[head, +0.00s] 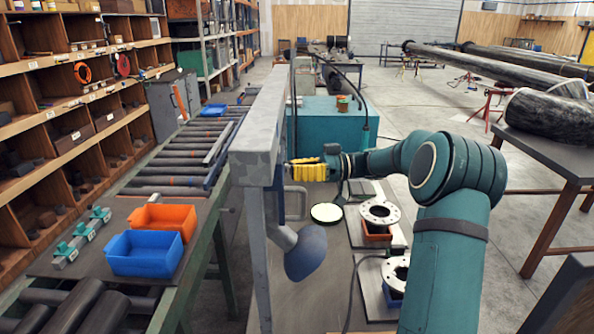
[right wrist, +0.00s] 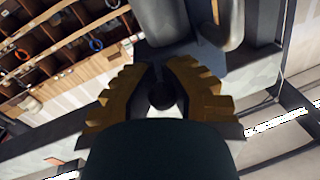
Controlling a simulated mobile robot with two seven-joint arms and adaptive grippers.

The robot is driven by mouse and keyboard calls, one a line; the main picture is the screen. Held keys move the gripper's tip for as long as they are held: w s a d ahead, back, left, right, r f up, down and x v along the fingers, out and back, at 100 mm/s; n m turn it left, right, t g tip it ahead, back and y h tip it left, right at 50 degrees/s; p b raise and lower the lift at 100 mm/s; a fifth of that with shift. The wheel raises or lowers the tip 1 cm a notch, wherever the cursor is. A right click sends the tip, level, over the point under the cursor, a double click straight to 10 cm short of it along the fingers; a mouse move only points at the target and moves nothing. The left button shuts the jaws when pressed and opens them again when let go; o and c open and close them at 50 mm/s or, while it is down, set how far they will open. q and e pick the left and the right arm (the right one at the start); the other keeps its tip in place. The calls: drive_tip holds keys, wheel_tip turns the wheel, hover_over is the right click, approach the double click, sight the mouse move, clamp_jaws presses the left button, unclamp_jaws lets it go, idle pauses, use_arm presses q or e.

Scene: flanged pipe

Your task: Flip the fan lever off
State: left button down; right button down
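My right gripper (head: 307,171) reaches in from the right with yellow fingers, its tips close to the grey post and the blue-grey unit mounted on it. In the right wrist view, my right gripper (right wrist: 161,75) has its two fingers close together. A dark round knob (right wrist: 161,97), apparently the end of the fan lever, fills the gap between them and seems to touch both. The rest of the lever is hidden. A blue-grey hood (head: 306,253) hangs below the unit. My left gripper is not in view.
A grey post and beam (head: 257,130) stand just left of the gripper. An orange bin (head: 163,218) and a blue bin (head: 144,252) sit on the left bench. Pale flanges (head: 380,212) lie on the bench below my right arm. Dark hoses hang behind it.

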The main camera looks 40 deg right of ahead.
drive_tip(key=shift+a+t+y+p, duration=0.1)
drive_tip(key=shift+t+y+p, duration=0.2)
drive_tip(key=shift+y+p, duration=0.15)
drive_tip(key=shift+f+y, duration=0.2)
drive_tip(key=shift+y, duration=0.05)
drive_tip(key=c, duration=0.9)
unclamp_jaws()
drive_tip(key=shift+o, duration=0.2)
drive_tip(key=v, duration=1.2)
drive_tip(key=shift+a, duration=0.1)
